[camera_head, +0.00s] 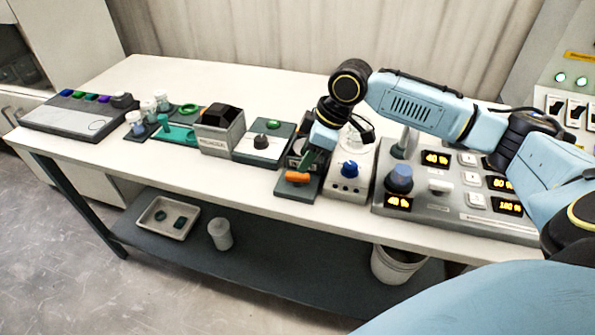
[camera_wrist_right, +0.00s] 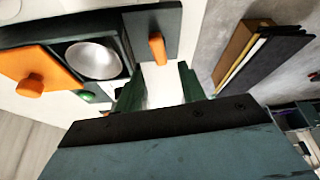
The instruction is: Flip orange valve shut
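The orange valve handle (camera_head: 297,177) sits on a dark base plate (camera_head: 285,190) near the table's front edge. In the right wrist view the orange handle (camera_wrist_right: 157,48) is a short bar just beyond the fingertips. My right gripper (camera_head: 308,158) reaches down from the right, just above and behind the handle. Its two dark green fingers (camera_wrist_right: 160,85) are apart with a bare gap between them, and they do not hold the handle. The back of the valve unit is partly hidden by my right arm in the head view. My left gripper is not in view.
A grey panel with a blue knob (camera_head: 350,169) stands close to the right, then a large console (camera_head: 450,222) with lit displays. A panel with a dark knob (camera_head: 261,141) is to the left. In the wrist view, a metal bowl (camera_wrist_right: 93,60) and orange plate (camera_wrist_right: 38,66) lie left.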

